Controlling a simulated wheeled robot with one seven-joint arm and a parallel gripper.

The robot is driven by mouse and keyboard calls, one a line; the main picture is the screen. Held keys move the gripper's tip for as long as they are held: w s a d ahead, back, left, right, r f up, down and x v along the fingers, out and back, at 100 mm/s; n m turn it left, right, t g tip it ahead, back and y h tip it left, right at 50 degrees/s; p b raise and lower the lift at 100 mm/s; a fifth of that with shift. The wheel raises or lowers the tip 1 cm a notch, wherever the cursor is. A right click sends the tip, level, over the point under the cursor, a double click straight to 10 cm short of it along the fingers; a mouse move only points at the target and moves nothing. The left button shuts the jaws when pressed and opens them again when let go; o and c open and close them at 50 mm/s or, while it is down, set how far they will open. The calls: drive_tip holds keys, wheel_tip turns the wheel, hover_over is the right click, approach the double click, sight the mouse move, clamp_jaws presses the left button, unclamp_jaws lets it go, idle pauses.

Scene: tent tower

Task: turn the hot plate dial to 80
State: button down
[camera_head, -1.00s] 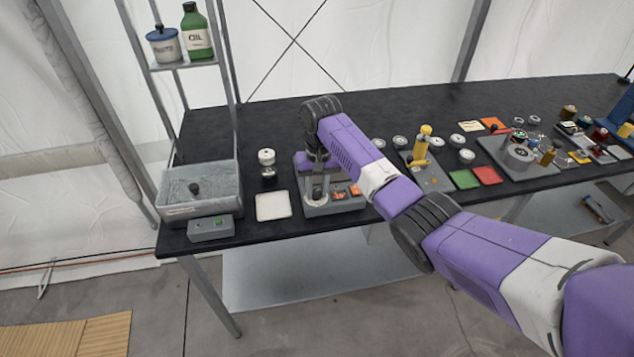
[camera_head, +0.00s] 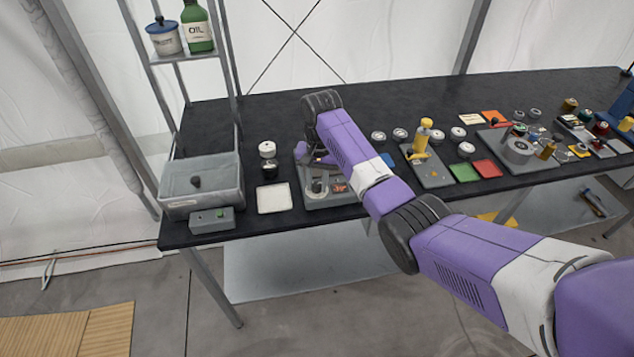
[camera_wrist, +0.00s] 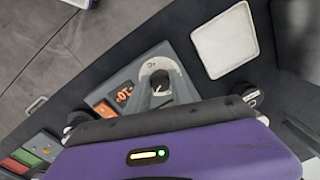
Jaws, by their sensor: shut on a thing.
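The hot plate (camera_head: 345,200) is a grey unit near the front edge of the black table, partly hidden by my arm. In the wrist view its grey body (camera_wrist: 128,72) carries a dark dial (camera_wrist: 160,78) inside a pale ring with small marks. An orange lit display (camera_wrist: 124,94) sits beside the dial; I cannot read its number surely. My gripper (camera_wrist: 164,90) is shut on the dial, its grey fingers reaching in from below in the wrist view. In the head view my gripper sits low over the unit's left part, and its fingertips are hard to make out.
A white square tray (camera_head: 273,198) lies left of the hot plate, with a small jar (camera_head: 267,150) behind it. A grey basin (camera_head: 203,186) and a small control box (camera_head: 211,220) stand farther left. Green (camera_head: 464,172) and red (camera_head: 487,168) pads lie to the right.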

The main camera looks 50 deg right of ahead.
sight(318, 185)
drive_tip(key=shift+d, duration=0.1)
drive_tip(key=c, duration=1.1)
unclamp_jaws()
drive_tip(key=shift+c, duration=0.2)
drive_tip(key=shift+r, duration=0.1)
wheel_tip(318, 185, up, 8)
drive_tip(key=shift+s+f+b, duration=0.1)
drive_tip(key=shift+f+b, duration=0.05)
drive_tip(key=shift+b, duration=0.6)
